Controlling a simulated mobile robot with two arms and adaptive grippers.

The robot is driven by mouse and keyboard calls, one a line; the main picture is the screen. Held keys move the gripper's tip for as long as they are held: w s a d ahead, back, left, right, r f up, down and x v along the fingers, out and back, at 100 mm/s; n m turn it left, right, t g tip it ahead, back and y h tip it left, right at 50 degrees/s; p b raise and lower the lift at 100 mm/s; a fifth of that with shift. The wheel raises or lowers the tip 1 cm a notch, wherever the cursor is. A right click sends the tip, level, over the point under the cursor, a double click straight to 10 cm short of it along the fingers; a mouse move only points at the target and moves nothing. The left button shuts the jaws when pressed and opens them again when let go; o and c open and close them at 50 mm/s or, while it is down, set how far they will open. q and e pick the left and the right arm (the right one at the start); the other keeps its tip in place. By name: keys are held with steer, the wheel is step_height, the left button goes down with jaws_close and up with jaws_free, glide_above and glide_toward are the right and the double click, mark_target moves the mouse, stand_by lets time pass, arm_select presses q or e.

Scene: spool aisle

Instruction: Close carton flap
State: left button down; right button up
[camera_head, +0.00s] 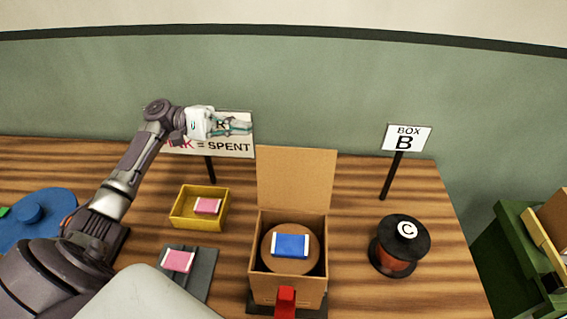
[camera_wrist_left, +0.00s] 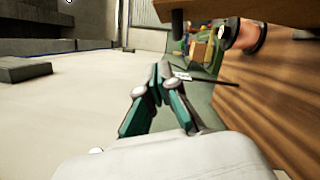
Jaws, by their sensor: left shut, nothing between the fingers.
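The open carton (camera_head: 257,290) stands on the table with its flap (camera_head: 297,178) upright at its back edge. Inside the carton lies a round brown spool (camera_head: 270,262) with a blue and white card (camera_head: 291,246) on top. My left gripper (camera_head: 240,124) is shut and empty, raised in front of the sign at the back, left of the flap and higher than its top edge. Its closed fingers show in the left wrist view (camera_wrist_left: 162,75). A brown panel edge (camera_wrist_left: 195,10) at the top of that view may be the flap; I cannot tell. My right gripper is not in view.
A yellow tray (camera_head: 175,219) with a pink card and a grey pad (camera_head: 200,285) with another lie left of the carton. A red block (camera_head: 286,300) is at its front. A black spool marked C (camera_head: 405,240) and a BOX B sign (camera_head: 407,138) stand right.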

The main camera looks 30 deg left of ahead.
mark_target(295, 175)
arm_select(q)
steer(key=w+d+f+p, duration=0.2)
steer(key=d, duration=0.7)
steer(key=shift+d+f, duration=0.25)
steer(key=shift+d, duration=0.1)
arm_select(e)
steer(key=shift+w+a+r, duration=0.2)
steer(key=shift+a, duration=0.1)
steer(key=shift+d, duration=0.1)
